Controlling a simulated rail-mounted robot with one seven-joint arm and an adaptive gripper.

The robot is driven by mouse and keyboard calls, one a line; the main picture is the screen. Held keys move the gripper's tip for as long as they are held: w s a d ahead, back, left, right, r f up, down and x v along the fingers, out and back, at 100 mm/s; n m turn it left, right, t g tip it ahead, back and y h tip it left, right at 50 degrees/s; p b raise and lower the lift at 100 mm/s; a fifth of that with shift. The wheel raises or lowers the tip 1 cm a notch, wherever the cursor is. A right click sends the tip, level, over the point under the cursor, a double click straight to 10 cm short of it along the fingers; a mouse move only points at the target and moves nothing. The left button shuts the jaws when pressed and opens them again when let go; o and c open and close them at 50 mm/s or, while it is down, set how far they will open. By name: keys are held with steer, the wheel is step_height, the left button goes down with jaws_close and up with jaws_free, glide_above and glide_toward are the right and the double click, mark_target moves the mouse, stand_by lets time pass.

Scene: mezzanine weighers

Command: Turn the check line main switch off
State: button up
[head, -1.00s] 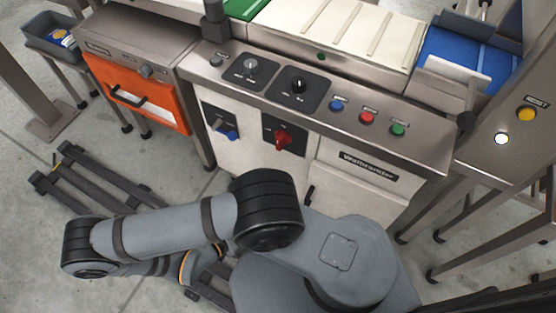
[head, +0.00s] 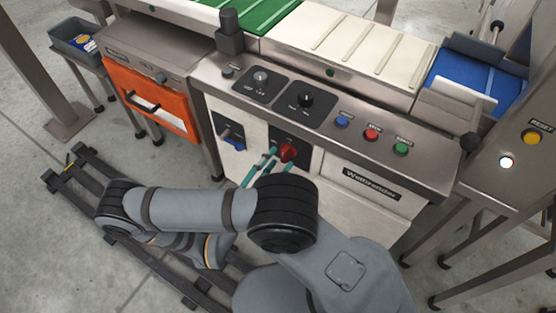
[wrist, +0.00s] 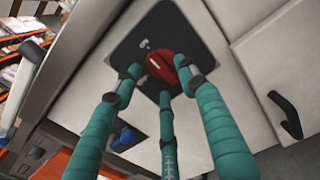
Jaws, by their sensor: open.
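A red rotary switch handle (head: 288,152) sits on a dark plate (head: 300,134) on the front of the white cabinet; its label is too small to read. It also shows in the wrist view (wrist: 160,68), lying tilted across the plate. My gripper (head: 272,158) has green fingers, open, just in front of and left of the red handle in the head view. In the wrist view my gripper (wrist: 158,78) has its fingertips spread around the handle; contact cannot be told. My arm hides the lower cabinet.
A blue switch (head: 235,137) is left of the red one and shows in the wrist view (wrist: 125,138). Above are two black knob panels and blue, red and green buttons (head: 372,134). A dark door handle (wrist: 285,113) stands out at right. An orange-fronted unit (head: 150,100) is left.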

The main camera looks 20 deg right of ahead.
steer(key=shift+x, duration=0.8)
steer(key=c, duration=0.3)
steer(key=c, duration=0.8)
jaws_close()
